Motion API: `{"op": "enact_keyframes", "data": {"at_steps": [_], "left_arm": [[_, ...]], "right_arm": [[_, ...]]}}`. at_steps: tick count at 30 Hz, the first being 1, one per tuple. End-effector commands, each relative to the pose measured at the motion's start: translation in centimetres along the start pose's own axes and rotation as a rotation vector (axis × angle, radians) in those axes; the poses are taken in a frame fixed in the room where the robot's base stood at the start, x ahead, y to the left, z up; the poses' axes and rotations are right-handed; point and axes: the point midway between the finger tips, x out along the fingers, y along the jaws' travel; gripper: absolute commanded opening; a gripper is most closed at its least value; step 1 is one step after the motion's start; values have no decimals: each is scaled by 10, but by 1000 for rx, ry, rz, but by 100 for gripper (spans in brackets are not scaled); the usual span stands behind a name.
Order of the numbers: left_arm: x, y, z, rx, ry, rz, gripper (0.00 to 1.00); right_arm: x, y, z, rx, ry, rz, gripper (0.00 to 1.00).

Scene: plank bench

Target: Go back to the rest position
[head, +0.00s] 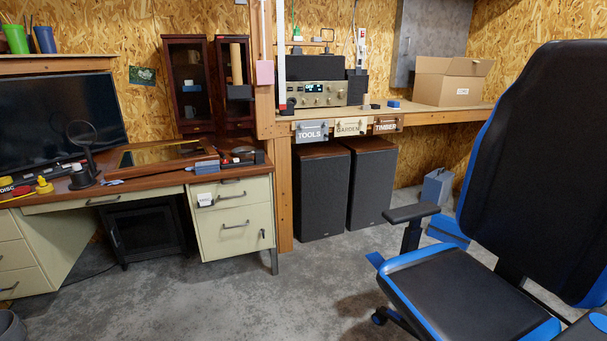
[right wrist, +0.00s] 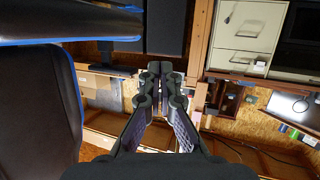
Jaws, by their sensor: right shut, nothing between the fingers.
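My right gripper (right wrist: 160,80) shows in the right wrist view, with its dark fingers closed together and nothing between them. It is in free space and touches nothing that I can see. The wrist view looks upside down compared with the head view. Neither gripper shows in the head view, and my left gripper is in no view.
A black and blue office chair (head: 450,285) stands close at the right. A desk (head: 232,222) with a monitor (head: 60,120) is at the left. A plank bench (head: 440,115) with a cardboard box (head: 452,82) is behind. Two dark speakers (head: 320,195) stand under it. The concrete floor (head: 250,305) between is clear.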

Motion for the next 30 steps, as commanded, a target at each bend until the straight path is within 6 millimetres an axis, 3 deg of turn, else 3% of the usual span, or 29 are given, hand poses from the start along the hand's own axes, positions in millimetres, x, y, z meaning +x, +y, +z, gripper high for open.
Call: {"op": "enact_keyframes", "data": {"at_steps": [2, 5, 8, 12, 15, 18, 22, 30], "left_arm": [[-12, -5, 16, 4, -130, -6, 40], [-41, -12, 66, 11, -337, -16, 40], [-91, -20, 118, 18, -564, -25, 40], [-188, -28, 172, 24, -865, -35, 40], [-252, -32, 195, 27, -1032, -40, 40], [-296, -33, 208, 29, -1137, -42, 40], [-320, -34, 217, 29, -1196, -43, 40], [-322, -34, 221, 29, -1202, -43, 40]], "right_arm": [[-12, 5, 16, -4, -131, 6, 0], [-41, 12, 66, -11, -338, 16, 0], [-91, 20, 118, -18, -565, 25, 0], [-188, 28, 173, -23, -867, 36, 0], [-253, 32, 195, -27, -1034, 40, 0], [-296, 33, 208, -29, -1138, 42, 0], [-321, 34, 217, -29, -1198, 44, 0], [-323, 34, 221, -29, -1203, 44, 0]]}}
